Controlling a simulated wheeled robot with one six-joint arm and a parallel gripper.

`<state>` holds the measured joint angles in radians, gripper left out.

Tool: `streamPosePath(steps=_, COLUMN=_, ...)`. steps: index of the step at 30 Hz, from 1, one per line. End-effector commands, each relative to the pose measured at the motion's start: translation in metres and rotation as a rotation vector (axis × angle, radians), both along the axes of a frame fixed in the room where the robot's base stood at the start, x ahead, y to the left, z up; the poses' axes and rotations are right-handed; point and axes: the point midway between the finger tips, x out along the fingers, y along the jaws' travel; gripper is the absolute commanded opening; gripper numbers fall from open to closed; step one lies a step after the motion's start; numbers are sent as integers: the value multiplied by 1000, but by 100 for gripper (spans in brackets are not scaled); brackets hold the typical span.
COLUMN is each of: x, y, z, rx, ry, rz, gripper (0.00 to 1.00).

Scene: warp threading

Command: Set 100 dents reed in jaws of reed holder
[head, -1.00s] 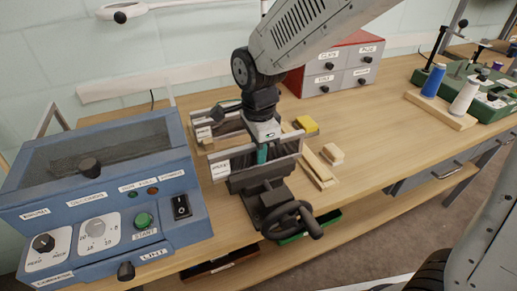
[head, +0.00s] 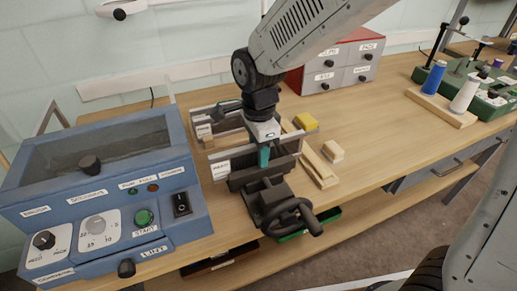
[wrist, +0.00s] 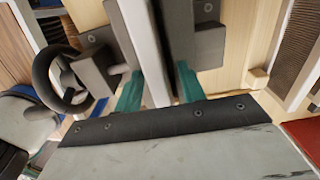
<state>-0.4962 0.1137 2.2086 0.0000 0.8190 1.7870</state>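The reed holder is a dark vise (head: 268,188) with a black handwheel (head: 290,216) at the bench's front edge; its jaws also show in the wrist view (wrist: 206,35). A long, light-edged bar (head: 232,152), apparently the reed, lies along the jaws. In the wrist view a pale bar (wrist: 142,40) runs between my fingers. How deep it sits is hidden. My gripper (head: 264,156) points down over the middle of the holder. Its teal fingers (wrist: 158,88) stand apart on both sides of the bar, with a dark gap on the right, and look open.
A labelled rack (head: 205,131) stands just behind the holder. A blue machine (head: 100,195) stands close on the left, red drawers (head: 345,65) at the back.

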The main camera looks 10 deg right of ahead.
Motion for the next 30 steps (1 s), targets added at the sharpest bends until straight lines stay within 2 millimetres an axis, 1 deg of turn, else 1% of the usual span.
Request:
streamPosePath(steps=2, x=0, y=0, z=1, rx=0, ry=0, rz=0, gripper=40)
streamPosePath(steps=5, x=1, y=0, z=10, rx=2, ry=-2, rz=0, gripper=40)
streamPosePath(steps=12, x=1, y=0, z=51, rx=2, ry=-4, rz=0, gripper=40)
streamPosePath(steps=15, x=1, y=0, z=65, rx=2, ry=-3, rz=0, gripper=40)
streamPosePath(steps=18, x=0, y=0, z=74, rx=1, ry=-2, rz=0, gripper=40)
streamPosePath(steps=23, x=0, y=0, z=78, rx=0, ry=0, rz=9, gripper=40)
streamPosePath(steps=25, x=0, y=0, z=78, rx=-1, ry=2, rz=49, gripper=40)
streamPosePath(steps=28, x=-4, y=-2, z=77, rx=-7, ry=17, rz=193, gripper=40)
streamPosePath(steps=30, x=-14, y=-8, z=70, rx=-16, ry=49, rz=351, gripper=40)
